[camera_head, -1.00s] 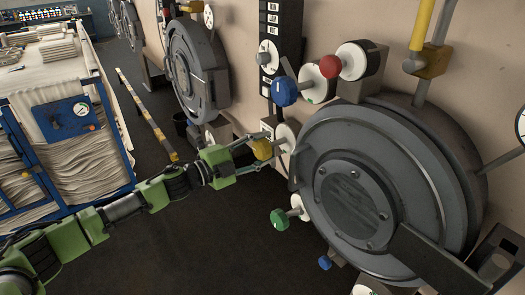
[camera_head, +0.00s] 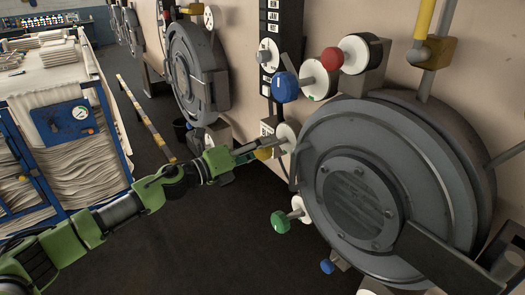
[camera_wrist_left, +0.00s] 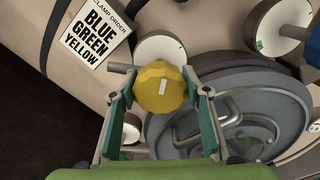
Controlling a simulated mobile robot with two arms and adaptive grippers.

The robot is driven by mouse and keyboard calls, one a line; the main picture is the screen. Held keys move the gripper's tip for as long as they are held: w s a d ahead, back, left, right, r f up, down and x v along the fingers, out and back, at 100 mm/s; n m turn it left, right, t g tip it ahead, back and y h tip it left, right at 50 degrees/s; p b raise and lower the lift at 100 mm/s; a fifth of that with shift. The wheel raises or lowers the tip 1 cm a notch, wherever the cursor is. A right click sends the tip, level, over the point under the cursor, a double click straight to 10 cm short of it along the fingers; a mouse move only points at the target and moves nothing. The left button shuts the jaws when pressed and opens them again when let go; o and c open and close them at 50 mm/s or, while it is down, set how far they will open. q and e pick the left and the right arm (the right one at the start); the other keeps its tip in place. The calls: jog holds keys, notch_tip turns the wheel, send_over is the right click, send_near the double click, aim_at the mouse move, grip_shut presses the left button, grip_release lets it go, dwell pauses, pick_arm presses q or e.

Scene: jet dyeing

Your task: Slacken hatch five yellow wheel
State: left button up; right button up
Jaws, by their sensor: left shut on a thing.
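The yellow wheel (camera_wrist_left: 159,87) is a faceted knob with a white mark on its face, at the centre of the left wrist view. My left gripper (camera_wrist_left: 160,95) has one finger on each side of it and is shut on it. In the head view the left gripper (camera_head: 268,149) reaches the wheel at the left side of the big round grey hatch (camera_head: 361,197), and its fingers hide most of the yellow. A white disc (camera_head: 288,136) stands behind the wheel. My right gripper is not in view.
A blue wheel (camera_head: 285,87), a red wheel (camera_head: 332,59) and a green wheel (camera_head: 280,222) sit around the hatch. A sign (camera_wrist_left: 94,33) reads "CLAMP ORDER BLUE GREEN YELLOW". A trolley of cloth (camera_head: 85,165) stands at left; dark floor lies between.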

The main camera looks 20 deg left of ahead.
pick_arm(q)
jog(key=m+b, duration=0.1)
jog(key=m, duration=0.3)
jog(key=shift+f+m, duration=0.1)
jog(key=shift+m, duration=0.2)
jog(key=shift+m+b, duration=0.8)
jog(key=shift+m, duration=0.8)
jog(key=o, duration=1.1)
jog(key=shift+s, duration=0.15)
jog(key=shift+v, duration=5.85)
